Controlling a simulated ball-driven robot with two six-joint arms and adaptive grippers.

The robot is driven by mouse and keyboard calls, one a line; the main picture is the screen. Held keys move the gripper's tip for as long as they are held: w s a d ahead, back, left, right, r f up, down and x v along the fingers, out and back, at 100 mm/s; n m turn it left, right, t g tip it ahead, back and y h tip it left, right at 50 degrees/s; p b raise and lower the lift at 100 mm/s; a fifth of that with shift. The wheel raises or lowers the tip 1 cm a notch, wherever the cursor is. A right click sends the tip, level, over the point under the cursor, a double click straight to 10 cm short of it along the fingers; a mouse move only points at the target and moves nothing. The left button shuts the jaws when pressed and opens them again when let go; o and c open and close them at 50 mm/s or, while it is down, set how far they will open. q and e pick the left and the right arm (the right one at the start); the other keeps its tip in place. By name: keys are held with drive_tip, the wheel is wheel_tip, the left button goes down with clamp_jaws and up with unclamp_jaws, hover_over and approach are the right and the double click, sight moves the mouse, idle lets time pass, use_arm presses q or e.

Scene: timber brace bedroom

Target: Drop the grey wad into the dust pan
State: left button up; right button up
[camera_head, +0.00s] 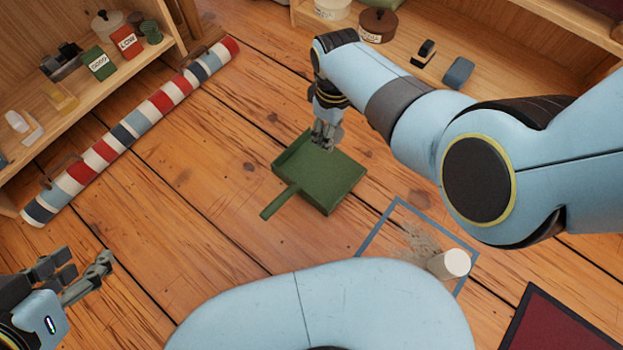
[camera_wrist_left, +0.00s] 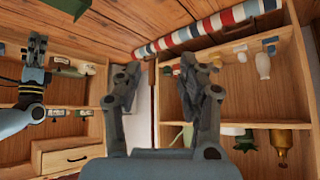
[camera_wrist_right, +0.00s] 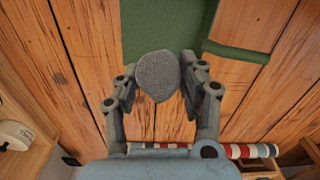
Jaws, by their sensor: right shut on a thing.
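The green dust pan (camera_head: 335,185) lies on the wooden floor, its handle pointing to the lower left in the head view. My right gripper (camera_head: 324,143) is over the pan's far edge. In the right wrist view the grey wad (camera_wrist_right: 158,76) is a rounded, rough lump between the fingertips of my right gripper (camera_wrist_right: 160,88), with the green pan (camera_wrist_right: 165,22) behind it. The wad cannot be made out clearly in the head view. My left gripper (camera_head: 88,278) is at the lower left, away from the pan; the left wrist view shows it open and empty (camera_wrist_left: 160,88).
A striped red, white and blue roll (camera_head: 130,130) lies along the left shelf. A blue frame outline (camera_head: 375,225) on the floor surrounds grey debris (camera_head: 420,243) and a white cylinder (camera_head: 448,264). A dark red mat (camera_head: 565,335) is at lower right. Floor left of the pan is clear.

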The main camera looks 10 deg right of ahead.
wheel_tip(320, 180, down, 2)
drive_tip(key=shift+s+b, duration=0.15)
drive_tip(key=shift+b, duration=0.4)
drive_tip(key=shift+f+b, duration=1.2)
drive_tip(key=shift+f, duration=0.05)
use_arm(q)
drive_tip(key=w+t, duration=0.1)
drive_tip(key=t, duration=0.1)
drive_tip(key=r+t, duration=0.1)
drive_tip(key=t, duration=0.1)
drive_tip(key=w+d+r+t, duration=0.1)
drive_tip(key=t, duration=0.1)
drive_tip(key=shift+w+r+m+h, duration=0.15)
drive_tip(key=shift+w+m+h, duration=0.15)
drive_tip(key=shift+w+h, duration=0.1)
use_arm(e)
drive_tip(key=o, duration=1)
use_arm(q)
drive_tip(key=shift+r, duration=0.1)
use_arm(e)
drive_tip(key=shift+r, duration=0.1)
